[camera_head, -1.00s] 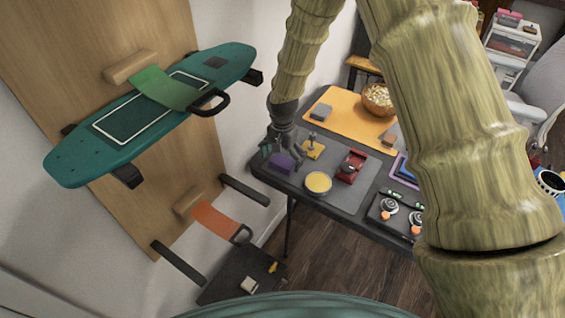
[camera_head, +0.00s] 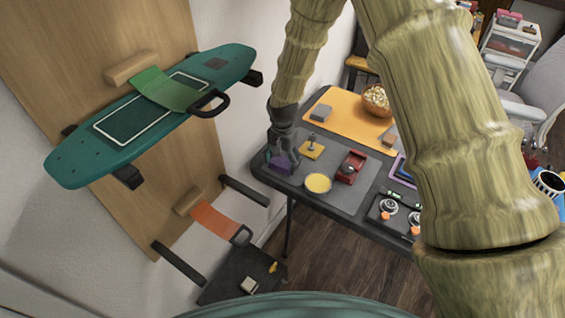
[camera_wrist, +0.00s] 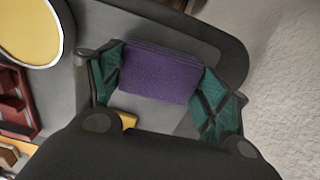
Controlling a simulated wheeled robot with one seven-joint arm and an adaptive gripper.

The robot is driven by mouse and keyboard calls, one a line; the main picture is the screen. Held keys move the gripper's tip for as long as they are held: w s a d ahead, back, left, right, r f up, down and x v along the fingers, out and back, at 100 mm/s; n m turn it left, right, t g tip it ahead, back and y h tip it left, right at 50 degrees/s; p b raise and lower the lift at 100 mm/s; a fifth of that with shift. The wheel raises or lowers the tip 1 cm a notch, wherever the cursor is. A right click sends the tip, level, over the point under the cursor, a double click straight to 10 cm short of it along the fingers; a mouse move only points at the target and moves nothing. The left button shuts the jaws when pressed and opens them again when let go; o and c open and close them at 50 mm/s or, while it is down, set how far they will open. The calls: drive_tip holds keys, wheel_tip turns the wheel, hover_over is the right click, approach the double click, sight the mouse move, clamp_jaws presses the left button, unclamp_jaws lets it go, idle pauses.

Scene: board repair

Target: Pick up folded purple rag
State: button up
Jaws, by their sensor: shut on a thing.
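The folded purple rag (camera_wrist: 158,75) is a flat, layered block between the two green finger pads in the wrist view. My gripper (camera_wrist: 162,85) is shut on it, with a pad against each side. In the head view the rag (camera_head: 281,164) shows at the left end of the dark table, below my gripper (camera_head: 279,158). Part of it is hidden by the fingers. I cannot tell whether the rag touches the table.
On the grey mat (camera_head: 345,197) stand a yellow round tin (camera_head: 318,184), a yellow block with a grey knob (camera_head: 311,149) and a red tool (camera_head: 350,167). A wall with a teal skateboard (camera_head: 150,115) is to the left. An orange mat (camera_head: 345,115) lies behind.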

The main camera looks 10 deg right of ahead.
sight(283, 163)
wheel_tip(283, 163, up, 2)
drive_tip(key=shift+b, duration=0.4)
drive_tip(key=shift+s+r, duration=0.3)
drive_tip(key=shift+r, duration=0.4)
drive_tip(key=s+d+r+b, duration=0.1)
drive_tip(key=s+b, duration=0.2)
drive_tip(key=s, duration=1.2)
drive_tip(key=shift+s+r, duration=0.2)
drive_tip(key=shift+r, duration=0.05)
drive_tip(key=shift+o, duration=0.5)
drive_tip(key=shift+d, duration=0.1)
